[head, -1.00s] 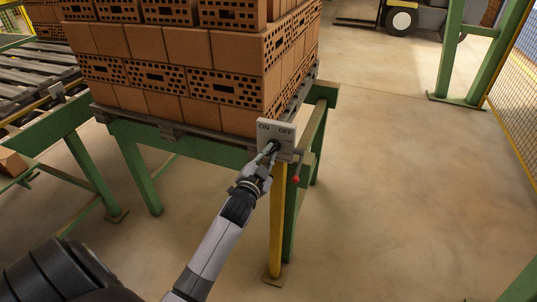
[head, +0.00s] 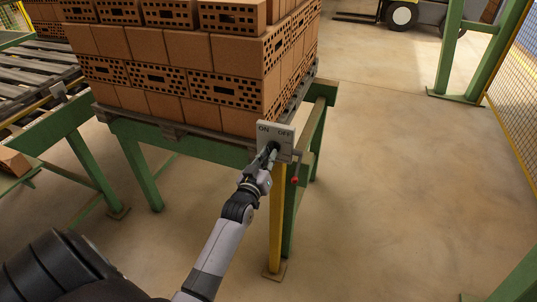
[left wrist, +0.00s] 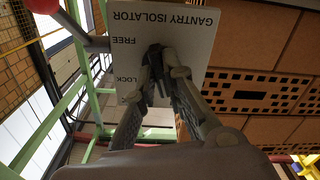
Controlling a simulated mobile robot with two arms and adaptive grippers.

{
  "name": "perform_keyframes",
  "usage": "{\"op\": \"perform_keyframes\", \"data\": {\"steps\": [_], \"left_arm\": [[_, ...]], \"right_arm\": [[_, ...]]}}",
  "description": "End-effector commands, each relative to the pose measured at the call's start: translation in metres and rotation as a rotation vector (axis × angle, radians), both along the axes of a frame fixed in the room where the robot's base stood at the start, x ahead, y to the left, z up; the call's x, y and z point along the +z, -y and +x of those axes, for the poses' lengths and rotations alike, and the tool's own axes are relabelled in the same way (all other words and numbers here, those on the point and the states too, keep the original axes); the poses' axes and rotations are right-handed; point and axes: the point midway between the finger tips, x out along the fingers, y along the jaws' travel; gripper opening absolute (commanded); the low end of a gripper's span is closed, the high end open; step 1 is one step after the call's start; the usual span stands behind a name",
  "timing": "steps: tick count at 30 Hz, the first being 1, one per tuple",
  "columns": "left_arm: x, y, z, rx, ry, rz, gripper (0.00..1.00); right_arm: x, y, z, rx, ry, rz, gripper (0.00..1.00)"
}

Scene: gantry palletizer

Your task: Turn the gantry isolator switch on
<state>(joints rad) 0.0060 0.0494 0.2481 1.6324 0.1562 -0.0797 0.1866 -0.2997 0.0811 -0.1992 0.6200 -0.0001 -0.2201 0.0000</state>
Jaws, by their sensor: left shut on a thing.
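The gantry isolator is a pale plate (head: 285,134) on a yellow post (head: 276,230), with ON at its left and OFF at its right. In the left wrist view the isolator plate (left wrist: 190,22) appears upside down, with the words GANTRY ISOLATOR, FREE and LOCK. My left gripper (head: 267,157) is at the plate's front. In the left wrist view my left gripper (left wrist: 163,75) is shut on the dark switch handle (left wrist: 154,58). The fingers cover much of the handle, so I cannot tell which way it points. A lever with a red ball (head: 295,181) sticks out below the plate. My right gripper is out of view.
A pallet stack of bricks (head: 190,85) stands on a green frame (head: 190,147) right behind the isolator. A roller conveyor (head: 35,75) is at left. A forklift (head: 402,15) and a mesh fence (head: 515,110) are farther off. The floor at right is clear.

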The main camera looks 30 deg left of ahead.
Motion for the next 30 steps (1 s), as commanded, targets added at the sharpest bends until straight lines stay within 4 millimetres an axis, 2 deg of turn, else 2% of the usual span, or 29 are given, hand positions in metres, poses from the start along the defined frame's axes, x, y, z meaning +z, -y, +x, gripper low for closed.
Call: {"op": "perform_keyframes", "data": {"steps": [6, 15, 30], "left_arm": [[0.0002, 0.0004, 0.0, 0.0, 0.041, -0.178, 0.0], [-0.0002, 0.0006, 0.0, 0.0, 0.08, -0.341, 0.0], [-0.0004, 0.0008, 0.0, 0.0, 0.098, -0.411, 0.0]], "right_arm": [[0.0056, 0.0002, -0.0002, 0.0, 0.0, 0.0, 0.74], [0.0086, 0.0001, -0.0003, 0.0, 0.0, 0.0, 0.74], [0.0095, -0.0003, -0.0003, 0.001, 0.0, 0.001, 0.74]]}}
